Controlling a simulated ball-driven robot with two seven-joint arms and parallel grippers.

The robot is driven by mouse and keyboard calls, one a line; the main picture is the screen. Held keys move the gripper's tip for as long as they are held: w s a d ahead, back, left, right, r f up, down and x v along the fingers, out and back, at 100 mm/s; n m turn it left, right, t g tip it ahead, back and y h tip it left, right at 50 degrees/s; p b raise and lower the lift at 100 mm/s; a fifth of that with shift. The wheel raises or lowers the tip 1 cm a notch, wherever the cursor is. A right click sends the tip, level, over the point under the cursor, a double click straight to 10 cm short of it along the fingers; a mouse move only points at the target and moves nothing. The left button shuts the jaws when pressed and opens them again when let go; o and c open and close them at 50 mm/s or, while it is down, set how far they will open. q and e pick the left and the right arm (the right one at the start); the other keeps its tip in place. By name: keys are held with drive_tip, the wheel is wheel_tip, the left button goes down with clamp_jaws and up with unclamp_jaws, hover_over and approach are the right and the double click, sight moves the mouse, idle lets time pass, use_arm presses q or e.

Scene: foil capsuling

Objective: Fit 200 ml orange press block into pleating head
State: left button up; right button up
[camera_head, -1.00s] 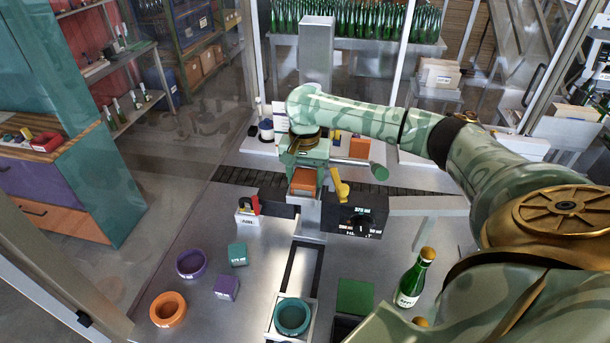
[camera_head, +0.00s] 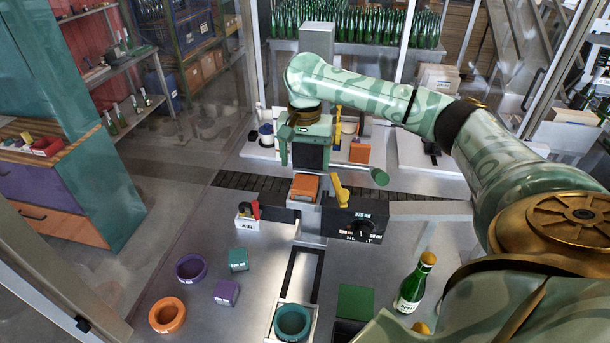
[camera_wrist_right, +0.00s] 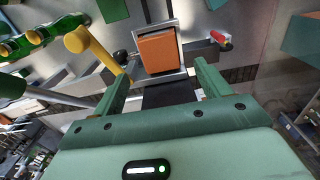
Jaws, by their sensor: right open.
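The orange press block (camera_head: 305,188) sits in the metal seat of the pleating head (camera_head: 308,223), its top face showing. It also shows in the right wrist view (camera_wrist_right: 159,53), between metal side walls and apart from my fingers. My right gripper (camera_head: 308,160) is open and empty, above and behind the block. Its two fingers also show spread in the right wrist view (camera_wrist_right: 159,85). I cannot tell whether the block is fully seated. My left gripper is not in view.
A yellow lever (camera_head: 341,189) and a black dial box (camera_head: 355,224) stand right of the head. A red-handled piece (camera_head: 254,209) is at its left. A teal block (camera_head: 238,260), a purple block (camera_head: 226,292) and rings lie front left. A green bottle (camera_head: 414,284) stands front right.

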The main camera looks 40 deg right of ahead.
sight(305, 183)
wheel_tip(305, 183, up, 5)
drive_tip(key=shift+f, duration=0.1)
idle(0.7)
